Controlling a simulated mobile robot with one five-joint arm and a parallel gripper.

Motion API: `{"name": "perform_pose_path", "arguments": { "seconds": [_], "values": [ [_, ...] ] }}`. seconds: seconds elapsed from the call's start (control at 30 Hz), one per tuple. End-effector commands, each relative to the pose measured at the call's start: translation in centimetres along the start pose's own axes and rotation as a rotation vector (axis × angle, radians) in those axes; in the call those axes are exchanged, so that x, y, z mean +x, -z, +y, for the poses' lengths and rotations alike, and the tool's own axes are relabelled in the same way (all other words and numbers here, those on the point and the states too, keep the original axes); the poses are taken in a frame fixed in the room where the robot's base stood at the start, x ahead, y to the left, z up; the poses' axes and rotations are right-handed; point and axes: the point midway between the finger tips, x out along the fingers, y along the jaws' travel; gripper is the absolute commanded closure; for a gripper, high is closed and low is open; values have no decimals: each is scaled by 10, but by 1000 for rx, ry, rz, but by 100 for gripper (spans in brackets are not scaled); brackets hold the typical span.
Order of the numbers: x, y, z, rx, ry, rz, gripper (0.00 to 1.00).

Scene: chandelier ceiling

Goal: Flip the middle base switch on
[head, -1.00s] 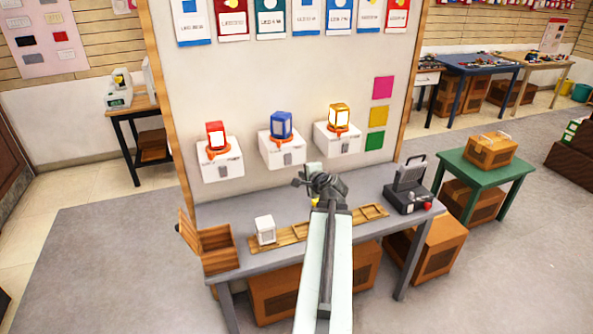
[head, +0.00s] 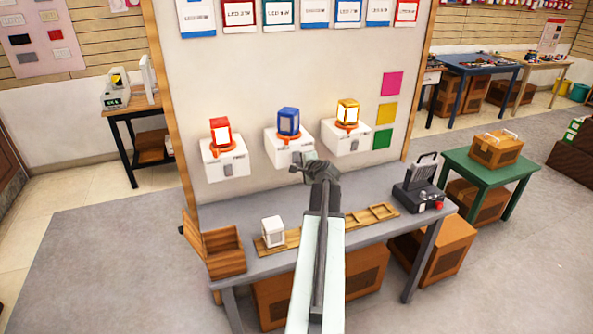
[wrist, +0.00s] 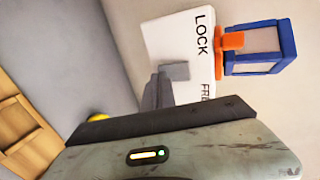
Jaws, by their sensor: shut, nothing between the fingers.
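The middle base (head: 276,147) is a white wall box with a blue lantern (head: 288,122) in an orange holder. The lantern's panel looks duller than those of its neighbours. My gripper (head: 302,164) is at the lower right front of this base, shut and empty. In the wrist view the base (wrist: 172,38) carries the words LOCK and FREE, the latter partly hidden. A light grey block, seemingly the switch (wrist: 175,71), is right at the dark grey fingers (wrist: 157,92). I cannot tell whether they touch, nor the switch's position.
A red-lantern base (head: 225,158) is on the left and a yellow-lantern base (head: 346,138) on the right; both lanterns look lit. The grey table (head: 340,243) below holds a white cube (head: 273,231), a wooden rack (head: 358,217), an open wooden box (head: 222,250) and a dark device (head: 420,196).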

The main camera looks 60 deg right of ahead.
Motion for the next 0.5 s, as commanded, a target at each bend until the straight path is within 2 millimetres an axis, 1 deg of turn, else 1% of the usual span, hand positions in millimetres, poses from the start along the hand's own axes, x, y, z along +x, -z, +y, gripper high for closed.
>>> {"name": "perform_pose_path", "arguments": {
  "seconds": [0.07,0.33,0.43,0.5],
  "values": [
    [2,2,0,1,0,2,100],
    [2,2,0,1,0,1,100],
    [8,2,0,0,0,1,100],
    [6,2,0,1,0,2,100]
  ]
}}
